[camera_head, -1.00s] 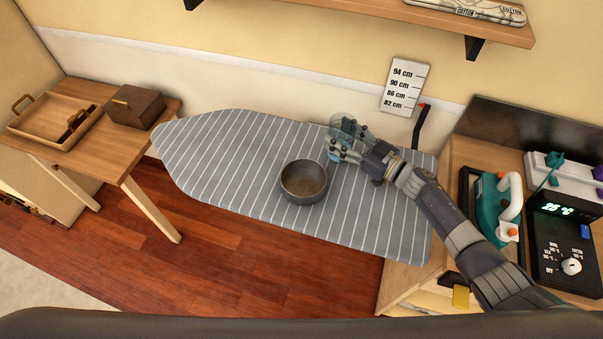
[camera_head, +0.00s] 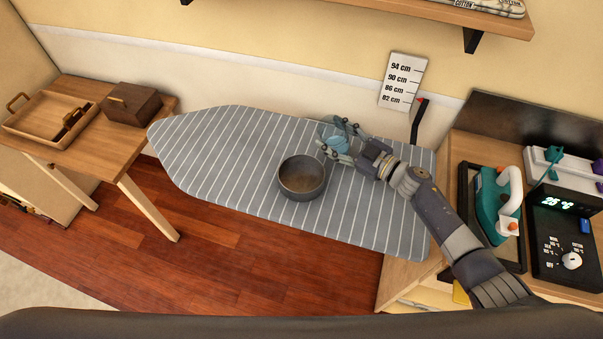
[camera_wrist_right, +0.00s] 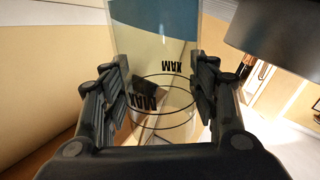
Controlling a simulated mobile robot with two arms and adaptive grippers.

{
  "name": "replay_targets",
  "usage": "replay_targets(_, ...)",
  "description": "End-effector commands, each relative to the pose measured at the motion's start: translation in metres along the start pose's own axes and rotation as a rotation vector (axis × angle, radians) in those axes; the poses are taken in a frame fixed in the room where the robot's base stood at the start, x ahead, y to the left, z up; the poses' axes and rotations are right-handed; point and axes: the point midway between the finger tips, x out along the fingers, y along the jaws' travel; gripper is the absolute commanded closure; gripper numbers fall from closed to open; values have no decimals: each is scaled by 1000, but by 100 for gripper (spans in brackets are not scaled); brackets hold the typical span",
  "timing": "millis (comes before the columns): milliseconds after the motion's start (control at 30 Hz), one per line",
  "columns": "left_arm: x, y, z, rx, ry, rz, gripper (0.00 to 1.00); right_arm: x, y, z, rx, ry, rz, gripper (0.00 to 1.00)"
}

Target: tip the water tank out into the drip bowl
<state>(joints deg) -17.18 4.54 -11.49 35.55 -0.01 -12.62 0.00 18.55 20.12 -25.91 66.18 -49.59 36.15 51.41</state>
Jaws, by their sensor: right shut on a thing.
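The water tank (camera_head: 333,137) is a clear, bluish vessel in my right gripper (camera_head: 341,143), at the far right edge of the drip bowl. In the right wrist view the tank (camera_wrist_right: 158,72) sits between both fingers of the gripper (camera_wrist_right: 160,100), with "MAX" marks and a blue part at its far end. The tank looks tilted; I cannot tell whether water is leaving it. The drip bowl (camera_head: 302,185) is round, dark grey and upright on the ironing board. It also shows at the upper right of the right wrist view (camera_wrist_right: 280,38). My left gripper is not in view.
The striped ironing board (camera_head: 220,160) is clear to the left of the bowl. A teal iron (camera_head: 490,200) and a control panel (camera_head: 562,250) stand on the right. A height scale (camera_head: 403,82) is on the wall behind. A small table (camera_head: 120,150) holds a tray and box.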

Motion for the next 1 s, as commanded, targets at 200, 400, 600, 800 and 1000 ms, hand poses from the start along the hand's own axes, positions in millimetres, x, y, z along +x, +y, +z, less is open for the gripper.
replay_targets(200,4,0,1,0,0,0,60,1,-7,-3,-107,-11,0,79)
replay_targets(400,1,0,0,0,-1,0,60,2,-11,-12,-205,-24,0,79)
replay_targets(600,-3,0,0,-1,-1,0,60,2,-15,-22,-299,-36,2,79)
replay_targets(800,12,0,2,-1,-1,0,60,3,-20,-15,-406,-52,1,79)
replay_targets(1000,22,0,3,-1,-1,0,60,3,-21,-13,-500,-64,2,79)
